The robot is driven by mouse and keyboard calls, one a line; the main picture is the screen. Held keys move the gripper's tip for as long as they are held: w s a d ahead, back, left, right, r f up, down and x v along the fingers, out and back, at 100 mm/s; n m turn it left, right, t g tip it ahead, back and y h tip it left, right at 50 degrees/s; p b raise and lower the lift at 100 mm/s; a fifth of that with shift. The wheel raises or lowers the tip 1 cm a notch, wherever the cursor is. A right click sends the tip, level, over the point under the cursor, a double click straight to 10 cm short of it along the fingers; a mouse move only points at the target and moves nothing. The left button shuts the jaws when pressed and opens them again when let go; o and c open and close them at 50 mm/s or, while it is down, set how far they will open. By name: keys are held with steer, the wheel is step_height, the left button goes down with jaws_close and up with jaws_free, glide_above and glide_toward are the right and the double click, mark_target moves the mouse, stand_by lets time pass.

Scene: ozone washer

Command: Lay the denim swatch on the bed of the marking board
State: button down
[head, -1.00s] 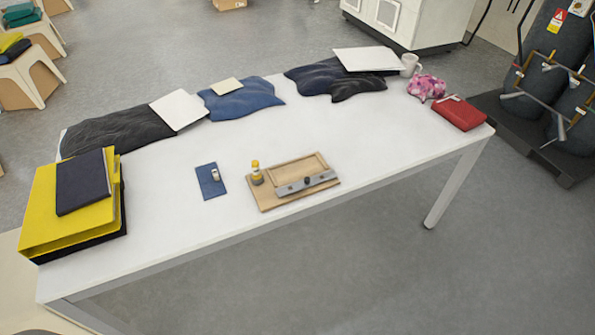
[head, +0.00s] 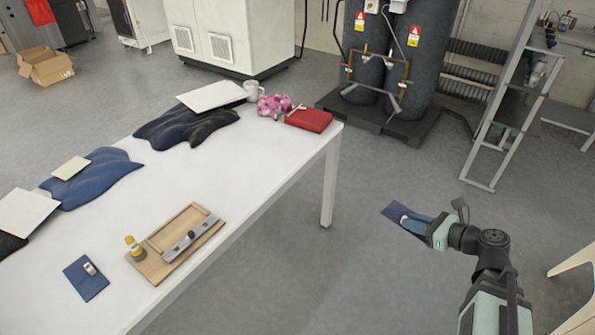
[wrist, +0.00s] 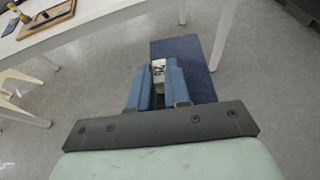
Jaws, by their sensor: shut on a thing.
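My gripper (head: 412,220) is shut, holding a dark blue denim swatch (head: 392,209) out over the floor, right of the table. In the wrist view, my gripper (wrist: 158,88) has its blue fingers around a small pale block marked "28" on the swatch (wrist: 195,60). The wooden marking board (head: 150,273) lies near the table's front edge. Its bed (head: 177,229) is a shallow framed recess, bare where visible. A grey metal bar with a dark knob (head: 190,235) lies along its front side. A yellow-capped bottle (head: 135,247) stands at its left end.
Another blue swatch with a small pale block (head: 85,283) lies left of the board on the white table (head: 240,185). Dark folded garments (head: 185,127), a mug (head: 253,91), a pink patterned bundle (head: 272,104) and a red case (head: 309,119) stand toward the back. Open floor separates gripper and table.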

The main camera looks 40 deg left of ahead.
steer(key=s+a+n+g, duration=0.3)
steer(key=s+a, duration=0.5)
steer(key=a, duration=0.9)
steer(key=s+a+n+g+h, duration=0.1)
steer(key=s+a, duration=0.8)
steer(key=a, duration=0.9)
steer(key=s+a+n+g, duration=0.4)
steer(key=s+a, duration=0.5)
steer(key=a, duration=0.9)
steer(key=shift+a+r+n+g+h, duration=0.1)
steer(key=shift+a+n+g+h, duration=0.25)
steer(key=shift+g, duration=0.55)
steer(key=a, duration=0.5)
steer(key=r+m+t+y, duration=0.1)
steer(key=m+t+y, duration=0.1)
steer(key=m+t, duration=0.45)
glide_above(212, 186)
steer(key=shift+t, duration=0.25)
steer(key=shift+a+f, duration=0.1)
steer(key=shift+f, duration=4.8)
steer(key=c, duration=1.1)
jaws_free()
steer(key=shift+f, duration=0.1)
